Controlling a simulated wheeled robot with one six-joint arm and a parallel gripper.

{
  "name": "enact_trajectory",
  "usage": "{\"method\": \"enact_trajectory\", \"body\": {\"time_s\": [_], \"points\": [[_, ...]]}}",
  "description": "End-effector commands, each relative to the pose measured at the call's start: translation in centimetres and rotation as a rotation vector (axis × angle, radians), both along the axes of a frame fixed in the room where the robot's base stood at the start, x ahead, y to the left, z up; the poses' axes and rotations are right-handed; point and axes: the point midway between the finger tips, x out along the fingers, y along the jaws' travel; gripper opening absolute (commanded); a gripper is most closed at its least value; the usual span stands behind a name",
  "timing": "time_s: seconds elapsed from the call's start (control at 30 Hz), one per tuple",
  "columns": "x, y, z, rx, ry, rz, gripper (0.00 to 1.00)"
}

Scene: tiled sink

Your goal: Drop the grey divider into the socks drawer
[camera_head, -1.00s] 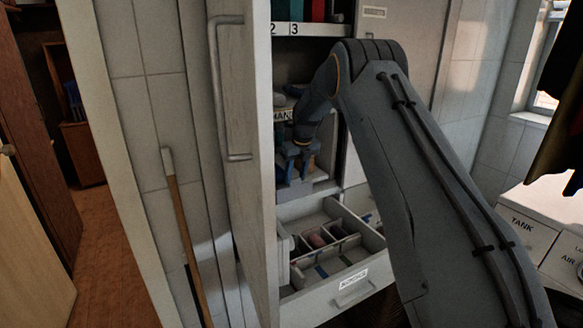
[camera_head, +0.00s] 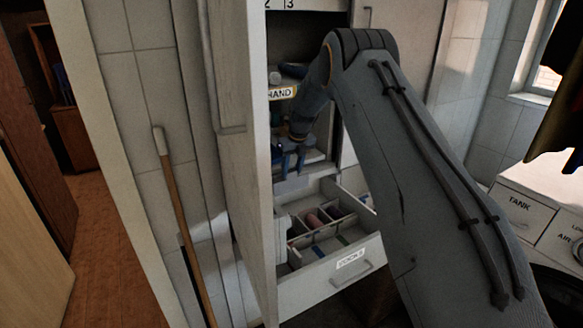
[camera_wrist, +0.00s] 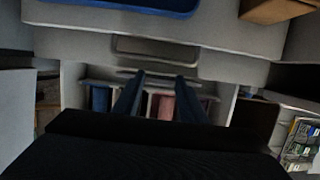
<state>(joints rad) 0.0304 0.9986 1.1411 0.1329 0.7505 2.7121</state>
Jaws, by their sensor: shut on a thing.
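My gripper (camera_head: 290,160) points down in front of the open cupboard, above the back part of the socks drawer. It is shut on the grey divider (camera_head: 292,186), a pale panel hanging just below the fingers. In the wrist view a thin grey strip (camera_wrist: 157,72) shows between my fingertips (camera_wrist: 157,78), probably its edge. Whether the divider touches the drawer cannot be told.
The open cupboard door (camera_head: 233,170) stands close left of the gripper. A shelf labelled HAND (camera_head: 281,93) is above, holding bluish items. A wooden-handled pole (camera_head: 178,215) leans at the left. A white TANK unit (camera_head: 516,203) stands at the right.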

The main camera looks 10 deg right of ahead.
Motion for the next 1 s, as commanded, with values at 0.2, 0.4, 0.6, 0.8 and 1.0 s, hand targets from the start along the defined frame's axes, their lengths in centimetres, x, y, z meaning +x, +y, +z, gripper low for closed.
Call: {"method": "enact_trajectory", "body": {"time_s": [0.2,0.4,0.6,0.8,1.0], "points": [[0.0,0.0,0.1,0.0,0.0,0.001,0.58],[0.0,0.0,0.1,0.0,0.0,0.001,0.6],[-0.1,0.0,0.7,0.0,-0.001,0.001,0.6],[-0.7,-0.3,3.3,0.0,-0.003,0.001,0.6],[-1.5,-0.5,6.1,-0.001,-0.002,0.001,0.6]]}}
